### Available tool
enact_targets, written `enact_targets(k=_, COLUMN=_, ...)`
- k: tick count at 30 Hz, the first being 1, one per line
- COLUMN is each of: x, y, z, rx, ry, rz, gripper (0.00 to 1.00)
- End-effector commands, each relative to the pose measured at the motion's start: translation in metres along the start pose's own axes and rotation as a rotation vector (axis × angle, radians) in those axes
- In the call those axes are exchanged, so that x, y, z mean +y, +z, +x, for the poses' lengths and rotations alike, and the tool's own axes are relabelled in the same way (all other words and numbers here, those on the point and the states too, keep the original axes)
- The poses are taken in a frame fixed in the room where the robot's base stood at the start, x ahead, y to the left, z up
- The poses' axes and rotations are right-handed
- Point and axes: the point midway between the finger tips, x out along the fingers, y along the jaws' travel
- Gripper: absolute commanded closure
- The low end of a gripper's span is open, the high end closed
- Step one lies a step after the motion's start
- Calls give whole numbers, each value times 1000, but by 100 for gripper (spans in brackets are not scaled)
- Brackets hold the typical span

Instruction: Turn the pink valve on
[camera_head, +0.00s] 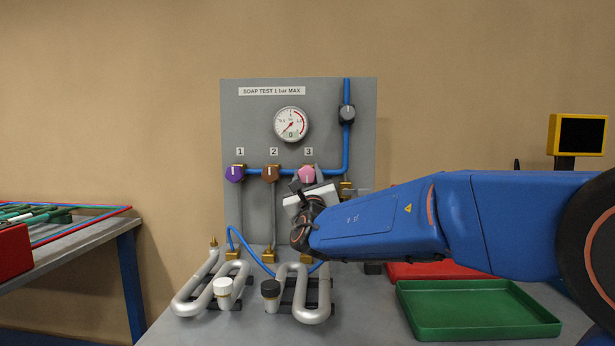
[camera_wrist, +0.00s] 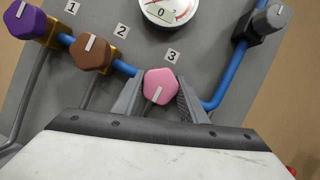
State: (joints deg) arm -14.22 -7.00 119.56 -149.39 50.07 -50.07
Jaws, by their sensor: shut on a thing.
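The pink valve (camera_head: 307,174) sits under label 3 on the grey panel (camera_head: 355,140). In the wrist view my gripper's two grey fingers (camera_wrist: 158,98) are shut on the knob, one on each side. The gauge (camera_head: 291,124) above shows its needle low, with 0 on its display. In the head view my gripper hides the valve's lower part.
A purple valve (camera_head: 235,174) and a brown valve (camera_head: 270,173) stand to the left on the blue pipe. A grey knob (camera_head: 347,114) is at the upper right. Silver coils (camera_head: 312,300) and a green tray (camera_head: 475,312) rest on the table below.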

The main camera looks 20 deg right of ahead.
Motion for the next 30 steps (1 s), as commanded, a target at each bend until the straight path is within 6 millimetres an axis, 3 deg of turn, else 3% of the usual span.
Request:
enact_targets(k=13, x=1, y=-1, z=0, rx=2, ry=5, rz=-10, gripper=84)
enact_targets(k=14, x=1, y=-1, z=0, rx=2, ry=5, rz=-10, gripper=56)
enact_targets(k=16, x=1, y=-1, z=0, rx=2, ry=5, rz=-10, gripper=43)
enact_targets(k=26, x=0, y=0, z=-2, rx=0, ry=4, rz=-9, gripper=43)
enact_targets(k=30, x=0, y=1, z=-14, rx=-1, ry=5, rz=-8, gripper=43)
